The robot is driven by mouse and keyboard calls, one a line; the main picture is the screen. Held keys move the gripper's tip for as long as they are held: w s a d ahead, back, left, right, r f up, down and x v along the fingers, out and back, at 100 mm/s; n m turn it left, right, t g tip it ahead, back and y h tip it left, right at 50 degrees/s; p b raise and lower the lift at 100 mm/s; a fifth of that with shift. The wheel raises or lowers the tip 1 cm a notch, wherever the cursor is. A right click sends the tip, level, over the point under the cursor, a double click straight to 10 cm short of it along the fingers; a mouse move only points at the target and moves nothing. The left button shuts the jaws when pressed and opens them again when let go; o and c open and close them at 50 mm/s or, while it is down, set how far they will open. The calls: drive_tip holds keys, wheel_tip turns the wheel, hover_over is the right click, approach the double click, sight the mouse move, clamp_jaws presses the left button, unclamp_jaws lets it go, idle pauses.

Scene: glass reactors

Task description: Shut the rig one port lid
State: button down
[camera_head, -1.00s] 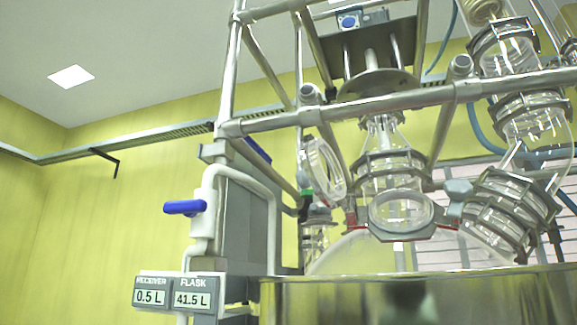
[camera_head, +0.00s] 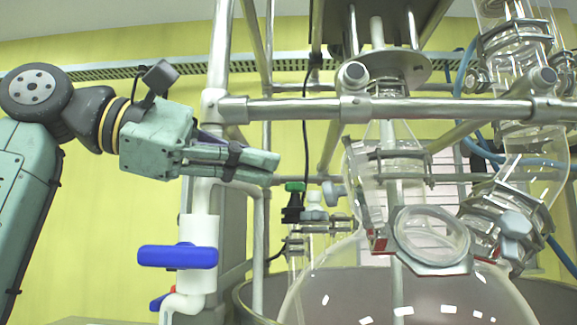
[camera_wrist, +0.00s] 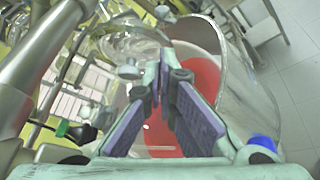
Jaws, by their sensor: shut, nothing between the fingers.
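The rig one port (camera_head: 432,238) is a round glass opening with a metal collar on the shoulder of the big glass flask (camera_head: 335,285). Its clear lid (camera_head: 358,183) appears to stand raised at the port's left side, seen at a slant, with a red-marked joint below; the lid looks open. My gripper (camera_head: 277,168) is shut and empty, level with the lid and apart from it to the left, pointing right. In the wrist view its fingers (camera_wrist: 165,62) meet in front of clear glass parts; I cannot tell there which is the lid.
A horizontal metal rail (camera_head: 300,109) crosses above the port, with a vertical post (camera_head: 218,60) close behind my gripper. A blue-handled valve (camera_head: 178,257) lies below my gripper. A green-capped fitting (camera_head: 294,188) stands between my gripper and the port. A metal bath (camera_head: 548,292) surrounds the flask.

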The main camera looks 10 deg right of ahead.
sight(325, 189)
drive_tip(key=shift+y, duration=0.5)
drive_tip(key=x, duration=0.6)
drive_tip(key=w+x, duration=0.1)
drive_tip(key=x, duration=0.3)
drive_tip(key=shift+w+a+r, duration=0.1)
drive_tip(key=shift+r, duration=0.05)
